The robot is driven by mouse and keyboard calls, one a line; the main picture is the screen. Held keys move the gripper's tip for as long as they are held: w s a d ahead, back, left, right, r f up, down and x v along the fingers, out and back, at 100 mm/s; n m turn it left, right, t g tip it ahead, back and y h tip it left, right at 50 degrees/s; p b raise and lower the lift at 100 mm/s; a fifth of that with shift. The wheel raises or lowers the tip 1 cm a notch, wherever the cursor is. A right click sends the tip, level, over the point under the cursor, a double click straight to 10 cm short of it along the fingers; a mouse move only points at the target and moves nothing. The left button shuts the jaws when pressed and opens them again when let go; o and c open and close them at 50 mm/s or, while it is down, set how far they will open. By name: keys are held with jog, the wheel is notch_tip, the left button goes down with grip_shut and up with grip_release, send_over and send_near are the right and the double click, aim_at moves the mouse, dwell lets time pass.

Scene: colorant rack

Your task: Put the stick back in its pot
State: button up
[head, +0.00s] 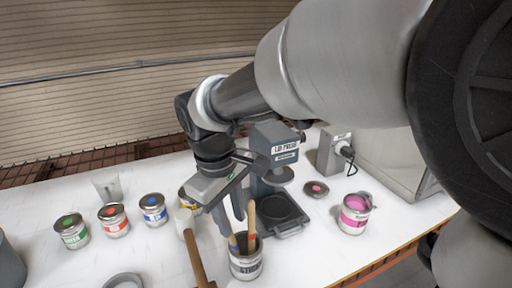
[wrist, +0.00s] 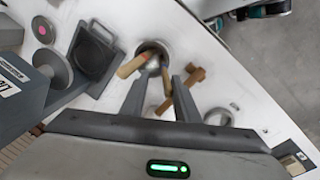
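The pot (head: 246,267) is a small open metal can with a dark-printed label, standing on the white table in front of the press. Two wooden sticks stand in it, tilted apart: a taller light one (head: 251,214) and a shorter one (head: 233,242) with a blue band. In the wrist view the pot (wrist: 161,47) is beyond my fingertips, with one stick (wrist: 131,66) leaning left and another (wrist: 166,81) showing between the fingers. My gripper (head: 231,222) is open, just above and beside the pot; it also shows in the wrist view (wrist: 162,88). I see no finger touching a stick.
A wooden-handled mallet (head: 196,258) lies left of the pot. The grey lab press (head: 274,148) stands behind right. Green (head: 73,232), red (head: 114,220) and blue (head: 153,209) cans stand left, and an open pink can (head: 354,214) right. A grey ring (head: 124,280) lies near the front.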

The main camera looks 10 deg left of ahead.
notch_tip(320, 180, up, 15)
jog(key=s+a+p, duration=0.1)
jog(key=s, duration=0.1)
jog(key=shift+f, duration=0.15)
jog(key=s+d+f+m+t+p, duration=0.1)
jog(key=d+m, duration=0.3)
jog(key=d, duration=0.4)
jog(key=s+d+f+m+t+p, duration=0.1)
jog(key=s+d+m+p, duration=0.1)
jog(key=d, duration=0.7)
jog(key=s+d+f+m+t+p, duration=0.1)
jog(key=s+d+m, duration=0.3)
jog(key=d, duration=0.5)
jog(key=shift+m+t+y, duration=0.4)
jog(key=shift+m+t, duration=0.1)
jog(key=shift+m, duration=0.6)
jog(key=shift+f, duration=0.1)
